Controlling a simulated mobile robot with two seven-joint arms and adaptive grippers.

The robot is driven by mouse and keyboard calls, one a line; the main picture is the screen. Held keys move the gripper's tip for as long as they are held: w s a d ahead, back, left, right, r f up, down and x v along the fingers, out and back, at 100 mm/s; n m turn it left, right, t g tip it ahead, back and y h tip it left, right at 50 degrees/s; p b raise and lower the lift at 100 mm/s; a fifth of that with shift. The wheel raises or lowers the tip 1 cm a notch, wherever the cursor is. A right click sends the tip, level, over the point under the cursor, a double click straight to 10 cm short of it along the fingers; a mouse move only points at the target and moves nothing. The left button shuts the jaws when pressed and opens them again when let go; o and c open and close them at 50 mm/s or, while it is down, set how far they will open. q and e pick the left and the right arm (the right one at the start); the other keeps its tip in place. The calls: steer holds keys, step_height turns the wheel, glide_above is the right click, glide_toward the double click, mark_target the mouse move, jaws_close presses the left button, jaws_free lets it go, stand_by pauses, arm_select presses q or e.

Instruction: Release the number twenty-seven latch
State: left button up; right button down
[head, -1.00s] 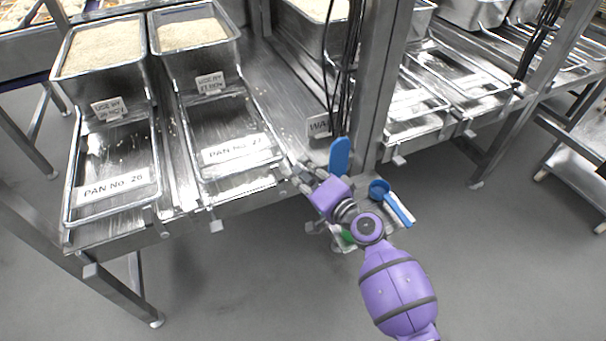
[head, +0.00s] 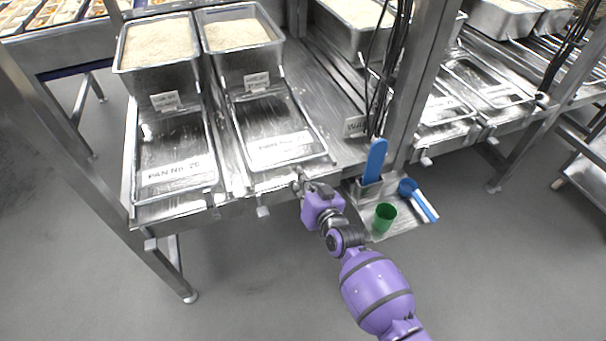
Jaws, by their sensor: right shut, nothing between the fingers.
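The pan labelled No. 27 (head: 236,34) is a steel pan of grain at the back of its slide. Its empty front tray (head: 240,160) carries the label "PAN No. 27" (head: 280,148). A small pale tab (head: 262,211), perhaps the number twenty-seven latch, hangs under the bench's front edge below this tray. My right gripper (head: 298,184) is shut and empty at the front edge, below the tray's front rim and right of the tab. Its fingertips are small, and I cannot tell whether they touch anything. My left gripper is not in view.
Pan No. 26 (head: 158,42) and its tray (head: 137,170) stand to the left. Right of my gripper, a small shelf (head: 405,228) holds a green cup (head: 384,217), a blue scoop (head: 418,199) and an upright blue-handled tool (head: 375,160). A steel post (head: 423,80) with black cables rises behind.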

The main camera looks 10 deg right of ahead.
arm_select(q)
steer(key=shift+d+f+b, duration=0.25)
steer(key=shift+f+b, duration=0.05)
steer(key=shift+b, duration=0.1)
arm_select(e)
steer(key=s+a+f+n+h, duration=0.1)
steer(key=a+f+n, duration=0.2)
steer(key=f, duration=0.2)
steer(key=shift+a+f+n+h, duration=0.25)
steer(key=shift+a+n+h, duration=0.05)
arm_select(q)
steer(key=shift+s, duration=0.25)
arm_select(e)
steer(key=shift+s, duration=0.15)
